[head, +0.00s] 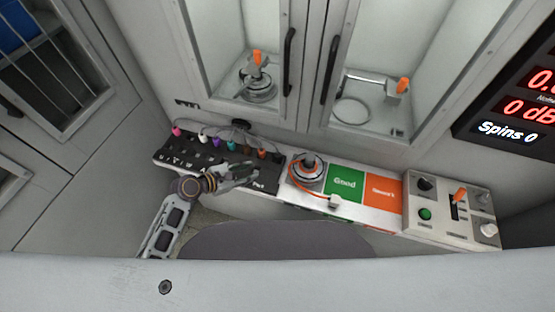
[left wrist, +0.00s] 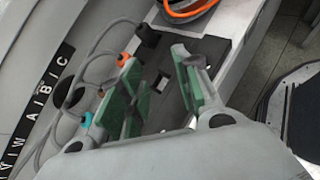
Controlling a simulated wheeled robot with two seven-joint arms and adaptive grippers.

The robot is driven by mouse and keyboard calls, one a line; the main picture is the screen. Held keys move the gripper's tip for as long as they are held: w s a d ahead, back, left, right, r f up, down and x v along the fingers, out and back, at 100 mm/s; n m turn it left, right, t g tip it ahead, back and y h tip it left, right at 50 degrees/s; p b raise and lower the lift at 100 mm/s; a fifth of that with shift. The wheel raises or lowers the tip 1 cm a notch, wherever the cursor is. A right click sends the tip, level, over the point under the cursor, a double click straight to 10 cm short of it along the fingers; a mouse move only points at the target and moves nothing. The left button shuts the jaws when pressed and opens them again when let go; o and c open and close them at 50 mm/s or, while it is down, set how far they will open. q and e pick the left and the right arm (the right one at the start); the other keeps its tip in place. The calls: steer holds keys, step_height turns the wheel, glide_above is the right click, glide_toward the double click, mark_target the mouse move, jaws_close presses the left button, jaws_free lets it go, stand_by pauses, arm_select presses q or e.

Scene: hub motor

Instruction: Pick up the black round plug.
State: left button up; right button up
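A black round plug (left wrist: 148,36) shows at the top of the left wrist view, at the end of a row of coloured plugs on a black panel (head: 180,153). In the head view I cannot clearly tell it from the dark panel. My left gripper (head: 243,178) is over the front of the panel. In the left wrist view its two green-padded fingers (left wrist: 165,85) stand apart with nothing held between them. The black plug lies beyond the fingertips, apart from them. My right gripper is not in view.
Orange (head: 262,153), teal (head: 231,146), purple (head: 215,142), white (head: 202,138) and pink (head: 176,131) plugs with grey cables line the panel. A control box (head: 450,210) is farther right.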

arm_select(q)
steer(key=r+n, duration=0.1)
steer(key=w+r+n, duration=0.1)
steer(key=n, duration=0.1)
steer(key=shift+w+d+r+n+t+h, duration=0.2)
steer(key=shift+n+t+h, duration=0.1)
steer(key=shift+h, duration=0.1)
steer(key=shift+f, duration=0.1)
glide_toward(275, 156)
steer(key=x, duration=0.3)
steer(key=shift+s+f, duration=0.1)
steer(key=shift+f, duration=0.1)
steer(key=shift+x, duration=0.85)
steer(key=shift+d, duration=0.1)
steer(key=shift+w+d+f, duration=0.15)
steer(key=shift+w+d, duration=0.05)
steer(key=shift+w, duration=0.05)
steer(key=shift+b+x, duration=0.35)
steer(key=shift+x, duration=1.9)
steer(key=shift+c, duration=0.2)
